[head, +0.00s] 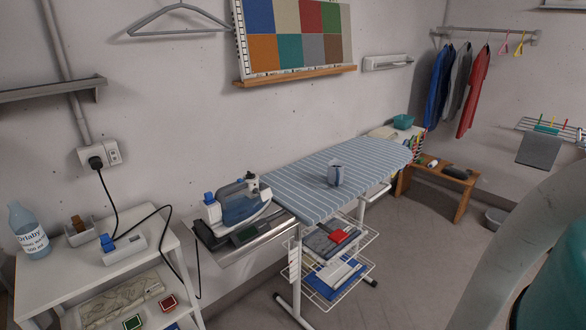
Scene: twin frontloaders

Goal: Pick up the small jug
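A small jug (335,174) stands upright on the blue-and-white striped ironing board (300,190), a little right of the picture's middle. It looks white or clear with blue parts; fine detail is too small to tell. Nothing touches it and the board around it is bare. My gripper is not in view, so I cannot tell whether it is open or shut.
A steam iron (240,205) stands on the board's left-end rest. A white table (70,262) with a bottle (28,232) is at left. A wooden bench (432,184) stands beyond the board. Large grey and teal shapes fill the lower right.

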